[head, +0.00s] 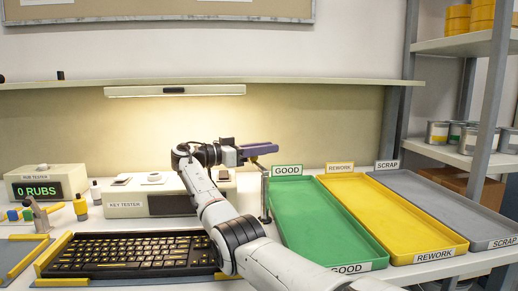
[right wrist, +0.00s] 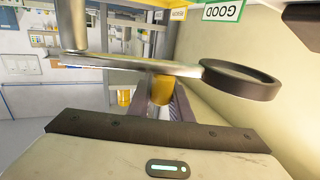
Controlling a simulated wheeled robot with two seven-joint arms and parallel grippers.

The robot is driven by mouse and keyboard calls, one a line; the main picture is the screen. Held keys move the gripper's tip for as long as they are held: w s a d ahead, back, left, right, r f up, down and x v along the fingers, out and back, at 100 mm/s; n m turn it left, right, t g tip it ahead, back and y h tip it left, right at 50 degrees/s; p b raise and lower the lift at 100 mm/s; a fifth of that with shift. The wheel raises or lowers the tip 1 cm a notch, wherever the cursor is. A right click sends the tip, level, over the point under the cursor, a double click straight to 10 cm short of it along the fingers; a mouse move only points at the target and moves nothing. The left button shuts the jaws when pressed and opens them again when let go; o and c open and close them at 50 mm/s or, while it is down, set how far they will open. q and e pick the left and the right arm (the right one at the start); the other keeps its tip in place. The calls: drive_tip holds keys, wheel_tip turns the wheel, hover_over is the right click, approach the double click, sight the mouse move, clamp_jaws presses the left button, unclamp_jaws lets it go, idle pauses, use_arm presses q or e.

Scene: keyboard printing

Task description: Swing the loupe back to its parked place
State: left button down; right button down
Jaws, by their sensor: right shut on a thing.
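The loupe has a dark round ring (right wrist: 240,80) on a metal swing arm (right wrist: 130,66) in the right wrist view. The arm joins an upright post (right wrist: 75,24), which also shows in the head view (head: 265,199) just left of the green tray. My right gripper (head: 261,149) is above the bench between the key tester and that tray. In the right wrist view my right gripper (right wrist: 163,105) is shut on the loupe's yellow knob (right wrist: 162,89). The ring is hard to make out in the head view, behind my arm. My left gripper is not in view.
The key tester (head: 150,203) stands left of the loupe post, with a black keyboard (head: 130,252) in front. Green GOOD (head: 325,225), yellow REWORK (head: 390,215) and grey SCRAP (head: 450,207) trays lie to the right, empty. The rub tester (head: 45,187) is far left.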

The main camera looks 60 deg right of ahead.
drive_tip(key=c, duration=1.6)
unclamp_jaws()
drive_tip(key=shift+p+v, duration=0.5)
drive_tip(key=shift+v, duration=4.65)
drive_tip(key=shift+s, duration=0.1)
drive_tip(key=shift+c, duration=0.4)
